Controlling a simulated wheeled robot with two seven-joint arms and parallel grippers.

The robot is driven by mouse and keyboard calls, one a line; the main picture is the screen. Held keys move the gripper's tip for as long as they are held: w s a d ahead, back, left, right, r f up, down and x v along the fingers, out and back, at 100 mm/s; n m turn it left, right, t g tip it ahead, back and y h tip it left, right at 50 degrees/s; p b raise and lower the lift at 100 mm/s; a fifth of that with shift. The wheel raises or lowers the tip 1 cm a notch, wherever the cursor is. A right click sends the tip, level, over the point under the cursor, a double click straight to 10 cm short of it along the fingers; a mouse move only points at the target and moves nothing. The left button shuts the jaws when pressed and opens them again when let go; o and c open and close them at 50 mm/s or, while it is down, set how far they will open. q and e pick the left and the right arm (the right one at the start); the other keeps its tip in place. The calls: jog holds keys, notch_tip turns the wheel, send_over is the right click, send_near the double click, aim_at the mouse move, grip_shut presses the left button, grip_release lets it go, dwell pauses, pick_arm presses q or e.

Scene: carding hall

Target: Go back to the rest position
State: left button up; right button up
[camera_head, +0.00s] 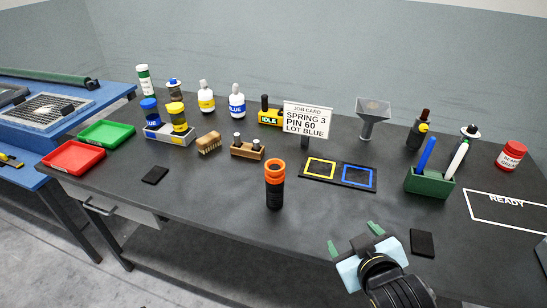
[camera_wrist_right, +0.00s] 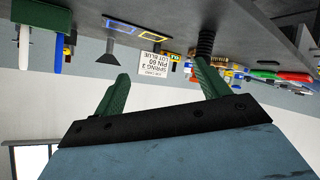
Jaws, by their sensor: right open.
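My right gripper (camera_head: 355,239) is at the front edge of the dark workbench, right of centre in the head view. Its two green fingers are apart with nothing between them. In the right wrist view the same green fingers (camera_wrist_right: 161,92) show apart and empty, and the bench appears upside down. The gripper is clear of the objects on the bench. My left gripper does not show in either view.
A black cylinder with an orange top (camera_head: 274,185) stands upright left of the gripper. A dark pad (camera_head: 422,243) lies just right of it. A green pen holder (camera_head: 430,183), job card (camera_head: 307,120) and red (camera_head: 73,158) and green (camera_head: 106,134) trays stand farther off.

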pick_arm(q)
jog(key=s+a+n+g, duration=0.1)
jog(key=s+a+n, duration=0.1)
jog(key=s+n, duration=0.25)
pick_arm(e)
jog(key=s+d+f+m+g, duration=0.25)
jog(key=s+f+g, duration=0.2)
jog(key=s, duration=0.55)
jog(key=s+d+f+m+g, duration=0.1)
jog(key=s+d+f+g, duration=0.35)
jog(key=s, duration=0.45)
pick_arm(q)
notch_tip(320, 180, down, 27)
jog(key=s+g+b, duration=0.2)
pick_arm(e)
notch_tip(320, 180, down, 28)
jog(key=s, duration=0.2)
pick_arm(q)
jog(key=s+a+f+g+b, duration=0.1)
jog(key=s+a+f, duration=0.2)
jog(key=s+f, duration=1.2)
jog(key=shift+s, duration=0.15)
pick_arm(e)
jog(key=s+d+f+g, duration=0.2)
jog(key=s+f, duration=1.3)
jog(key=shift+s+h, duration=0.25)
jog(key=shift+h, duration=0.05)
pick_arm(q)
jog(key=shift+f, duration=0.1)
